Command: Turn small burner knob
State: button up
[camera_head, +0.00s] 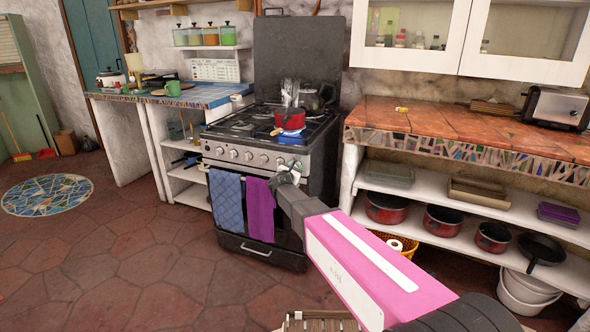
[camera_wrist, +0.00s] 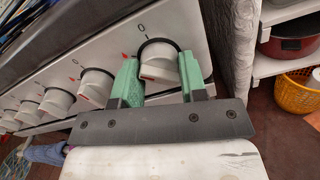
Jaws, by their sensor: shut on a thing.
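The stove (camera_head: 205,133) stands between two counters, with a row of several round white knobs along its front panel. In the wrist view, the rightmost burner knob (camera_wrist: 160,66) sits between the two green fingers of my gripper (camera_wrist: 158,63). My gripper is shut on this knob, one finger on each side. A red mark and a "0" show on the panel around the knob. In the head view, my gripper (camera_head: 288,174) is at the right end of the knob row and covers that knob.
A blue towel (camera_head: 227,200) and a purple towel (camera_head: 260,209) hang on the oven door below the knobs. A red pot (camera_head: 291,119) stands on the hob.

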jog(key=m, duration=0.4)
jog(key=shift+m, duration=0.3)
jog(key=m, duration=0.4)
jog(key=shift+m, duration=0.3)
jog(key=o, duration=0.9)
jog(key=shift+a, duration=0.1)
jog(key=v, duration=1)
jog(key=shift+s+a, duration=0.1)
jog(key=shift+s, duration=0.3)
